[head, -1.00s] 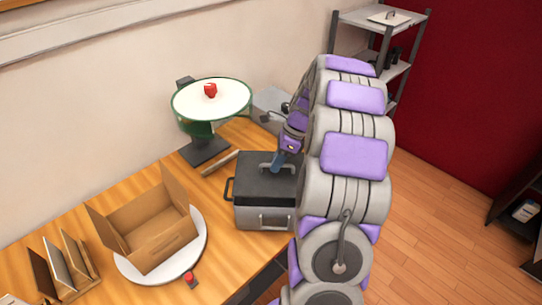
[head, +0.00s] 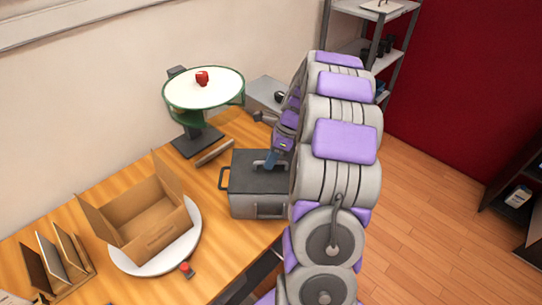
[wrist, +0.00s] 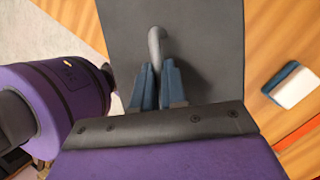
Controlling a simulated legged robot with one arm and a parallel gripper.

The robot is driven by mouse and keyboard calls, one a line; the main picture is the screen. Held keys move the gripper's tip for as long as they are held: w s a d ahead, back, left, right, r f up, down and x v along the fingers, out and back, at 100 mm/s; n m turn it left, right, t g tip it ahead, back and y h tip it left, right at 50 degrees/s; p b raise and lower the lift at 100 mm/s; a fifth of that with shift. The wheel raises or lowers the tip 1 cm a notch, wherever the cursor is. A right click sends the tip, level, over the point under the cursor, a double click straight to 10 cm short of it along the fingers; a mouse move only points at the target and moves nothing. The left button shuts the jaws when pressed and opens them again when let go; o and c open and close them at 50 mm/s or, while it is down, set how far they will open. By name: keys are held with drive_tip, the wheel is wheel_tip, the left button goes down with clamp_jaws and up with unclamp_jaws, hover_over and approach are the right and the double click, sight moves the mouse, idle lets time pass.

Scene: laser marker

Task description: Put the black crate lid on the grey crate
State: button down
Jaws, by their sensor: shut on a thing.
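The black crate lid (head: 246,172) lies over the top of the grey crate (head: 244,204) on the wooden table. It looks level, but I cannot tell whether it is fully seated. My gripper (head: 268,160) is over the lid, with its blue fingers shut on the lid's grey handle. In the wrist view my gripper (wrist: 157,72) has the curved handle (wrist: 155,45) between its fingertips, above the dark lid (wrist: 195,45). The right side of the crate is hidden behind my arm.
An open cardboard box (head: 150,225) stands on a white round plate (head: 195,248) at the left. A red button (head: 186,267) is in front of it. A green-rimmed round stand (head: 204,90) is behind the crate. A wooden file holder (head: 75,285) is at the far left.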

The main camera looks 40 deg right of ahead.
idle(0.4)
drive_tip(key=c, duration=1.1)
unclamp_jaws()
drive_tip(key=shift+r+p, duration=4.05)
drive_tip(key=shift+r, duration=0.5)
drive_tip(key=shift+a, duration=0.1)
